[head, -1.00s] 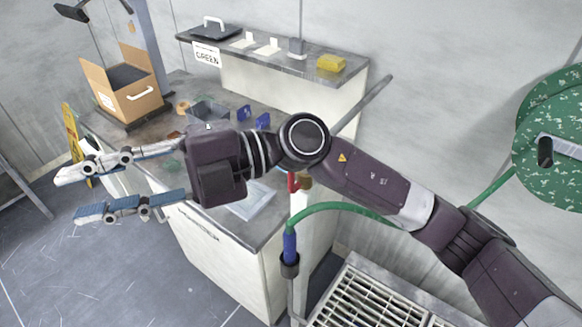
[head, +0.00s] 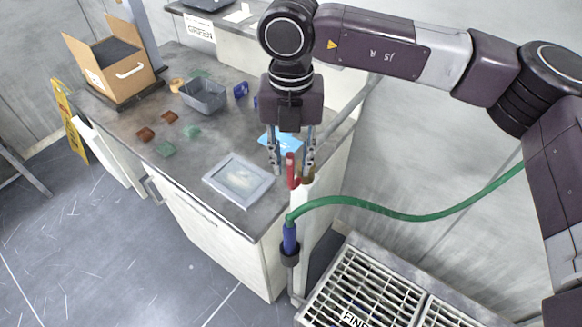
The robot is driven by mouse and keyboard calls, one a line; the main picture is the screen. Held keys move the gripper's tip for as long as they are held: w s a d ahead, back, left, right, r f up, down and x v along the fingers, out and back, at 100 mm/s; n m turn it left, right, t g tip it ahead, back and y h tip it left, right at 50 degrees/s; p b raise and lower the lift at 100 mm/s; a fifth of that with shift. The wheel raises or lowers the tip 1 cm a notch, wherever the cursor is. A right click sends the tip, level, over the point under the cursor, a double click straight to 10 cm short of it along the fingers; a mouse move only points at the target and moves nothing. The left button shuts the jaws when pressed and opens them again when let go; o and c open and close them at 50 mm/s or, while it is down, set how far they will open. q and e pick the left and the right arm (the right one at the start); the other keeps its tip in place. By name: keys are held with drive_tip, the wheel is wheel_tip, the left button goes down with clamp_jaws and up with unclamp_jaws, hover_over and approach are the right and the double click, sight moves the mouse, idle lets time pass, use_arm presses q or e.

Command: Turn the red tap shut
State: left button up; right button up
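The red tap handle (head: 291,170) stands upright at the bench's right end, above the green hose (head: 400,214) and its blue connector (head: 289,238). A brass-coloured part (head: 306,174) shows just right of the handle. My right gripper (head: 291,171) points down over the tap. Its fingers are open, one on each side of the red handle, with gaps visible. Whether a finger touches the brass part I cannot tell. My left gripper is out of view.
The grey bench (head: 215,135) holds a framed pane (head: 239,180), a grey bin (head: 204,95), several small coloured pieces and a cardboard box (head: 112,65). A metal grate (head: 375,290) lies at the lower right. A pale post stands close beside the tap.

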sight(291, 184)
drive_tip(key=f, duration=0.1)
drive_tip(key=f+p, duration=0.1)
drive_tip(key=f, duration=0.1)
drive_tip(key=shift+s, duration=0.35)
drive_tip(key=shift+f, duration=0.35)
drive_tip(key=shift+w+f, duration=0.15)
drive_tip(key=shift+f, duration=0.1)
drive_tip(key=shift+c, duration=0.7)
clamp_jaws()
